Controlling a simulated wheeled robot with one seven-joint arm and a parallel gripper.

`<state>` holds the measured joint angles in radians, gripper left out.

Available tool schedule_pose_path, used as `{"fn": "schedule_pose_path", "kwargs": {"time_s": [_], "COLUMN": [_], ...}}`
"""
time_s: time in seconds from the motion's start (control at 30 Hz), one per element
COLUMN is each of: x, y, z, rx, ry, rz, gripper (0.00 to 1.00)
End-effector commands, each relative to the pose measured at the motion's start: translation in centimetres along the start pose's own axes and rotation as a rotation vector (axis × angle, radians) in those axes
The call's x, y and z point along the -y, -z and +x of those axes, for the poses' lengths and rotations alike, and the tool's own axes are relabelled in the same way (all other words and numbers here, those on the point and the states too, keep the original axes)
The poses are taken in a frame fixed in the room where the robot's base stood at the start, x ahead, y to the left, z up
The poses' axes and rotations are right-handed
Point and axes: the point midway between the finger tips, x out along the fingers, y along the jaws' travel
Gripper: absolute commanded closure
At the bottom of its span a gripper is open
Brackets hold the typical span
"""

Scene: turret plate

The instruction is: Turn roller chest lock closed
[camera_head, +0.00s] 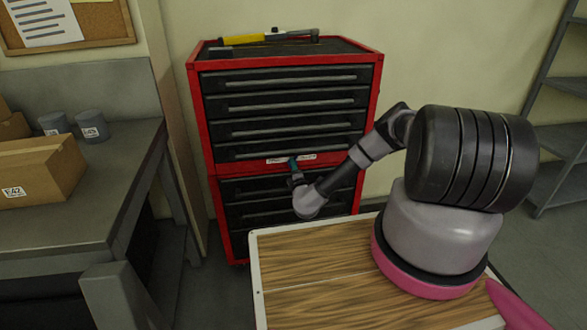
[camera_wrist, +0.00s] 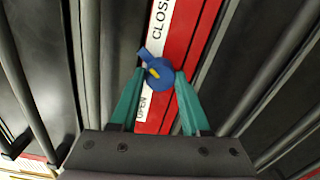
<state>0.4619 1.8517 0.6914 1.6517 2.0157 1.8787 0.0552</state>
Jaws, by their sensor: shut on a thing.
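The red and black roller chest (camera_head: 285,103) stands behind the wooden-topped surface in the head view. Its lock, a small blue knob with a yellow mark (camera_wrist: 153,72), sits on the red strip between the drawers. A white label (camera_wrist: 160,25) beside the knob reads "CLOS…" at its upper part and "OPEN" at its lower part; the rest is cut off. The knob's tab points to the upper left in the wrist view. My gripper (camera_wrist: 159,75) has its two teal fingers shut on the knob, one on each side. In the head view my gripper (camera_head: 293,166) reaches the chest's middle strip, and the knob is too small to make out.
A yellow-handled tool (camera_head: 262,38) lies on the chest top. A grey workbench (camera_head: 100,175) with a cardboard box (camera_head: 45,170) and grey cups (camera_head: 92,126) stands at the left. A metal shelf (camera_head: 562,140) stands at the right. Drawer handles run close beside my fingers.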

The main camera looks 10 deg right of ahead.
Motion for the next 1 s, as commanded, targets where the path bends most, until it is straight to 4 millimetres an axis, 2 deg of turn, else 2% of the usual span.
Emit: {"fn": "schedule_pose_path", "kwargs": {"time_s": [0.3, 0.87, 0.9, 0.97, 1.0], "x": [0.09, 0.11, 0.11, 0.11, 0.10], "y": [-0.07, -0.03, -0.03, -0.03, -0.02], "z": [-0.05, -0.07, -0.07, -0.07, -0.06], "rx": [0.001, 0.001, 0.001, 0.001, 0.001], "ry": [0.002, 0.002, 0.002, 0.002, 0.002], "rz": [0.130, 0.159, 0.159, 0.159, 0.159], "gripper": [1.00, 1.00, 0.46, 0.23, 0.23]}}
